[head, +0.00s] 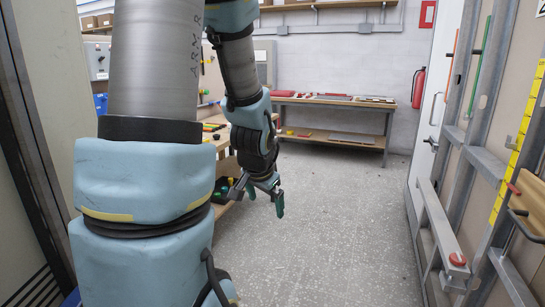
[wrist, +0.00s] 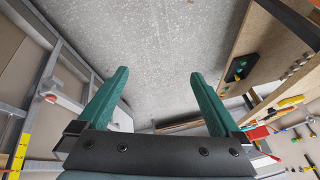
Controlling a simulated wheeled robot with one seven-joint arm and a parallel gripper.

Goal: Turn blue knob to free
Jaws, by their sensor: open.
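My gripper (head: 262,194) hangs in mid-air over the floor beside the bench, with its fingers pointing down. In the wrist view, my gripper (wrist: 160,75) has its two green fingers wide apart, with only the grey floor between them. It is open and empty. I cannot make out a blue knob for certain in either view. A grey panel (head: 97,60) with small knobs stands at the far left of the head view, partly hidden by my arm. The knob colours there are too small to tell surely.
A wooden bench (head: 232,131) with tools stands left of my gripper. A back table (head: 335,103) and a red extinguisher (head: 418,88) are at the far wall. A metal frame with a red knob (head: 457,260) stands at right. The middle floor (head: 330,220) is clear.

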